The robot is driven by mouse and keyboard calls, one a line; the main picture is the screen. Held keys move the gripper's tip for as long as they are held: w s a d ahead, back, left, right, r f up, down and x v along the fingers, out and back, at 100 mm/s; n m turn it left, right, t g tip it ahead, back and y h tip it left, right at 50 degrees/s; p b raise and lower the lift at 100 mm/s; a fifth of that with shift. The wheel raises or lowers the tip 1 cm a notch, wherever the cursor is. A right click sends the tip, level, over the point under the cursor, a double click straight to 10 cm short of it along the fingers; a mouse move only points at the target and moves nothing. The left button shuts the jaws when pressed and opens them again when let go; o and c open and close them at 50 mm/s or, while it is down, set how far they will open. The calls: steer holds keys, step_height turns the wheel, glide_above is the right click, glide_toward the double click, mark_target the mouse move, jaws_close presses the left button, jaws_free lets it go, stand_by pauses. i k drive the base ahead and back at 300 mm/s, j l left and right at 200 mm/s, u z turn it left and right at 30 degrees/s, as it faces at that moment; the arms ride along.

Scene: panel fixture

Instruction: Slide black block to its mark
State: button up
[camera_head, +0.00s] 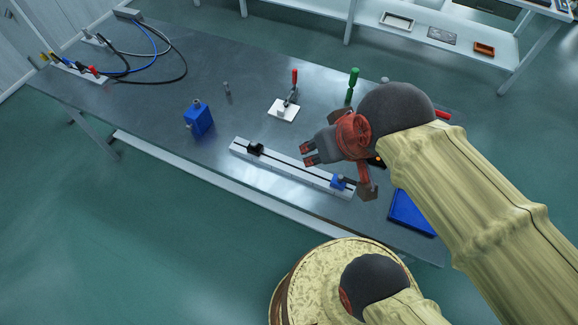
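A black block (256,148) sits on a long light-grey rail (290,164) with a dark slot along its top, near the rail's left end. A blue block (339,181) sits near the rail's right end. I cannot make out the mark at this size. My gripper (308,153) is above the middle of the rail, to the right of the black block and apart from it. Its two red-tipped fingers point left with a gap between them, and nothing is held. Part of the rail's far side is hidden behind my gripper.
A blue box-shaped part (199,118), a red-handled clamp on a white base (284,110) and a green-handled tool (352,84) stand behind the rail. A blue tray (411,213) lies at right, partly behind my arm. Cables (150,60) lie at far left. The table between is clear.

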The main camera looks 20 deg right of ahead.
mark_target(258, 151)
steer(key=i+j+z, duration=0.1)
steer(key=j, duration=0.25)
steer(key=i+j+z, duration=0.1)
steer(key=i+j, duration=0.2)
steer(key=i+j+z, duration=0.1)
steer(key=j, duration=0.4)
steer(key=i, duration=0.1)
